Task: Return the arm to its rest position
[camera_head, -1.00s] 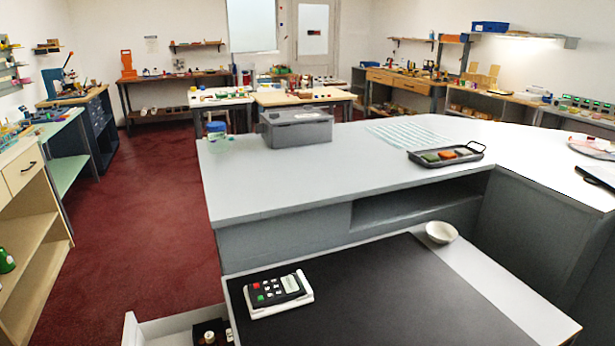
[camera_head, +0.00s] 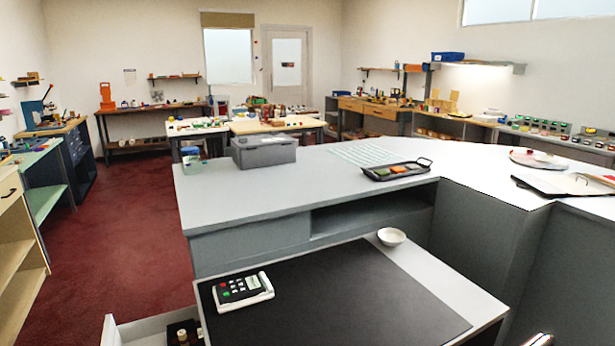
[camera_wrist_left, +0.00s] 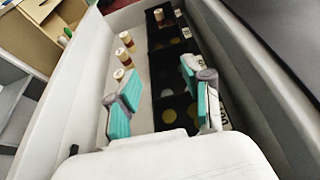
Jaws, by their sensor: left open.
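My left gripper (camera_wrist_left: 162,98) shows in the left wrist view with its two teal-padded fingers spread apart. Nothing is between the fingers. It is above an open white drawer (camera_wrist_left: 262,75), which holds a black tray (camera_wrist_left: 158,62) with coin compartments. Several paper-wrapped rolls (camera_wrist_left: 124,57) stand on the drawer floor left of the tray.
A card terminal (camera_head: 240,290) lies on the black mat (camera_head: 345,290), with a white bowl (camera_head: 391,236) behind it. The grey counter (camera_head: 250,195) carries a lidded grey box (camera_head: 264,152) and a dark tray (camera_head: 396,171). Red floor is free at left.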

